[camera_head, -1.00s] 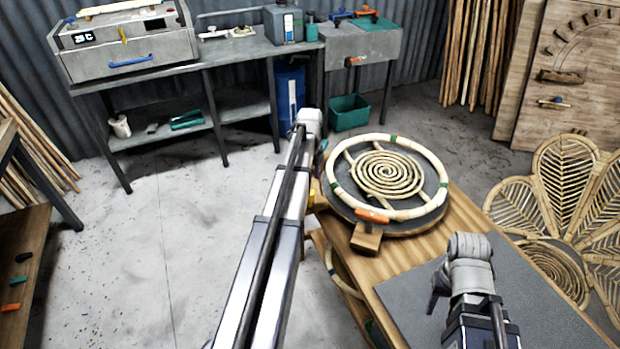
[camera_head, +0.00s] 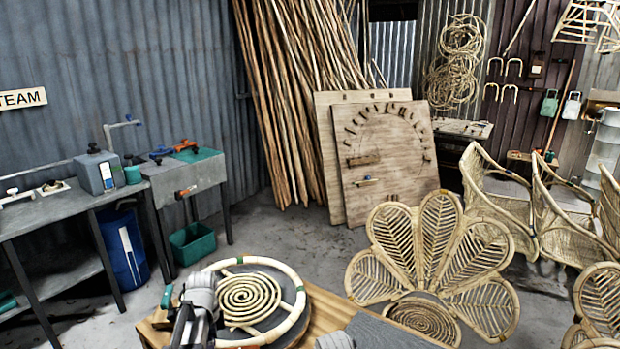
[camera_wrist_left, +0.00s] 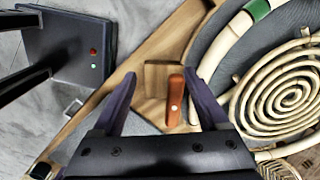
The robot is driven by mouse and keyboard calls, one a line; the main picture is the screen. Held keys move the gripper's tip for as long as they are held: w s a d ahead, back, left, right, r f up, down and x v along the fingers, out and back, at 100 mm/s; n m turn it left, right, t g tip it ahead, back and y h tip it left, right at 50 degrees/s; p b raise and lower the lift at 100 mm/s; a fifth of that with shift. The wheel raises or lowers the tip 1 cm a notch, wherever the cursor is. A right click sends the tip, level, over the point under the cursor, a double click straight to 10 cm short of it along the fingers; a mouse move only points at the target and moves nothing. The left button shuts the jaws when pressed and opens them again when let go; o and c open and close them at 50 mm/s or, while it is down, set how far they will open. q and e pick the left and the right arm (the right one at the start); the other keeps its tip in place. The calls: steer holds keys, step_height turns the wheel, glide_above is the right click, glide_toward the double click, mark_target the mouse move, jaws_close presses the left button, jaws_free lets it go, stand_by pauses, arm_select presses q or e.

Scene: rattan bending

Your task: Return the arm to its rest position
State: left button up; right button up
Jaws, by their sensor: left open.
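My left arm shows only as a grey wrist section (camera_head: 200,295) at the bottom of the head view, in front of the round work disc (camera_head: 292,325). In the left wrist view my left gripper (camera_wrist_left: 160,78) is open, its two dark fingers apart. A wooden block (camera_wrist_left: 160,75) with an orange handle (camera_wrist_left: 175,100) appears between the fingers, with no contact visible. A pale rattan ring (camera_wrist_left: 225,42) and a rattan spiral (camera_wrist_left: 293,92) lie on the disc to the right. My right gripper's fingers do not show.
A metal bench (camera_head: 60,215) stands left, with a green bin (camera_head: 192,243) and a blue drum (camera_head: 122,250) nearby. A petal-shaped rattan chair back (camera_head: 430,245) stands right of the disc. Open floor (camera_head: 285,225) lies behind the disc.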

arm_select(q)
steer(key=s+d+n, duration=1)
steer(key=s+d, duration=0.7)
steer(key=d, duration=0.4)
steer(key=shift+y, duration=0.4)
steer(key=shift+w+d, duration=0.1)
